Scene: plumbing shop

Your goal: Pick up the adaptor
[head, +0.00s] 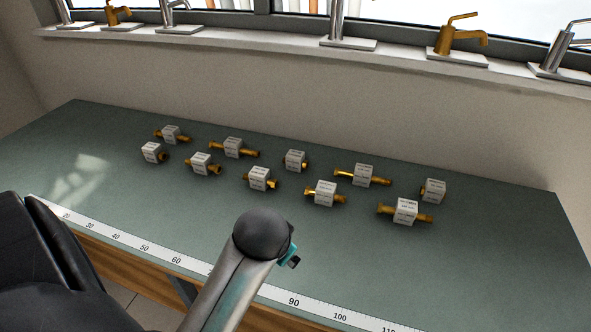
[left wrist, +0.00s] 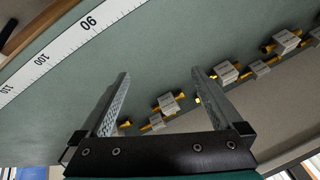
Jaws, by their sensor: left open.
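Several brass fittings with white labelled blocks lie in two loose rows on the green bench; the labels are too small to read, so I cannot tell which is the adaptor. Among them are a front-right fitting (head: 405,211), a front-middle fitting (head: 325,193) and a back-right fitting (head: 362,175). My left arm reaches over the bench's front edge in the head view, its fingers mostly hidden there. In the left wrist view my left gripper (left wrist: 160,75) is open and empty. One fitting (left wrist: 168,103) shows between its fingers and another (left wrist: 226,72) beside the right finger.
A white measuring strip (head: 340,313) runs along the front edge of the green bench (head: 490,270). Taps, including a brass one (head: 455,38), stand on the windowsill behind. The bench is clear in front of the fittings and at the right.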

